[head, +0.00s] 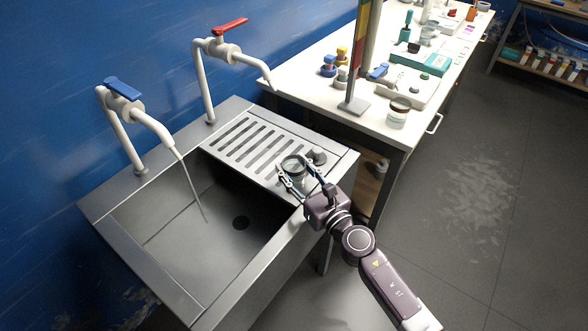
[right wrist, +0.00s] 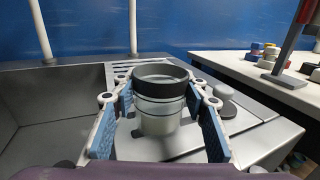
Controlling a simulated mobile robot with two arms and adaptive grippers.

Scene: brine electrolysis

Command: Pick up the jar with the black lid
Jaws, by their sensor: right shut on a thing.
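A clear jar with a black band around its top (right wrist: 160,88) stands upright at the right end of the sink's slatted drainboard; it also shows in the head view (head: 293,166). My right gripper (right wrist: 161,110) has its blue-padded fingers on both sides of the jar and is shut on it. In the head view, my right gripper (head: 299,178) reaches the jar from the front right. I cannot tell whether the jar's base is clear of the steel. My left gripper is not in view.
A small grey round piece (head: 319,157) sits close beside the jar. The sink basin (head: 240,222) is to the left, with water running from the blue-handled tap (head: 124,88). A white table (head: 330,98) behind holds another jar (head: 398,112) and a stand (head: 353,104).

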